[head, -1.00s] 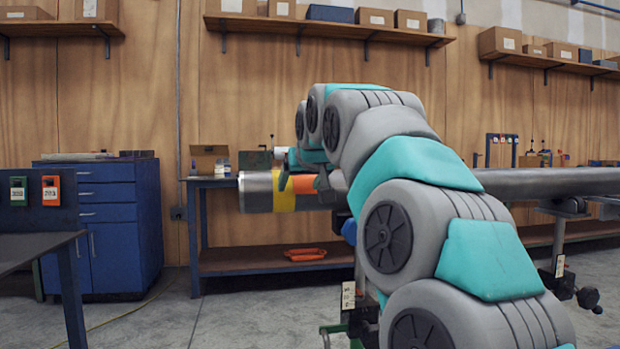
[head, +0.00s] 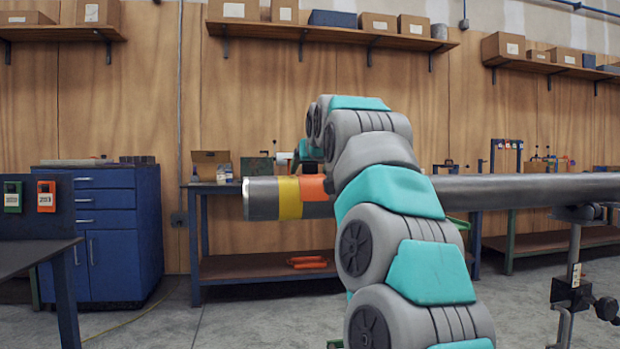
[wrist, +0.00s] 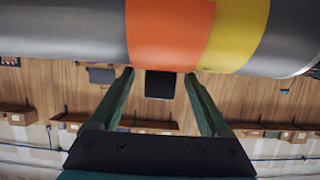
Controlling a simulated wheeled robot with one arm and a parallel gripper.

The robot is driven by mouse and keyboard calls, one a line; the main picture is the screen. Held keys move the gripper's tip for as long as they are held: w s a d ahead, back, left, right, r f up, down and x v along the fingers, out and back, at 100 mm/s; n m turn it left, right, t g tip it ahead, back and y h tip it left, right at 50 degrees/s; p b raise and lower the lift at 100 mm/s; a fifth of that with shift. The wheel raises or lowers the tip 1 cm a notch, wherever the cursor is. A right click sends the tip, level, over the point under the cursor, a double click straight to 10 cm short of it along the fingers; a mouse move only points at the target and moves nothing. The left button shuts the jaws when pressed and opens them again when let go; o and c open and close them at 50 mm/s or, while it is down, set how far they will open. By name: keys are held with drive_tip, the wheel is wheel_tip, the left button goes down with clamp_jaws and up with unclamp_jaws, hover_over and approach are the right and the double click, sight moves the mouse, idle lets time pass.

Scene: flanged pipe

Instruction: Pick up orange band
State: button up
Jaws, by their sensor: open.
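The orange band (head: 314,188) is wrapped around a large grey metal pipe (head: 263,199) near its left end. A yellow band (head: 290,197) sits beside it on the end side. In the wrist view the orange band (wrist: 169,35) lies just beyond the fingertips, with the yellow band (wrist: 236,35) to its right. My gripper (wrist: 158,75) is open and empty, its two green fingers pointing at the pipe's edge at the orange band. Whether a fingertip touches the pipe I cannot tell. In the head view my arm hides part of the pipe and most of the gripper.
The pipe runs right on a stand (head: 575,270). Behind it is a workbench (head: 225,265) with orange items (head: 307,262) on its lower shelf. A blue cabinet (head: 105,225) and a dark table (head: 35,250) stand at left. The floor between them is open.

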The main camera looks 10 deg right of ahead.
sight(308, 173)
drive_tip(key=shift+x, duration=2)
drive_tip(key=shift+s, duration=0.1)
drive_tip(key=c, duration=1)
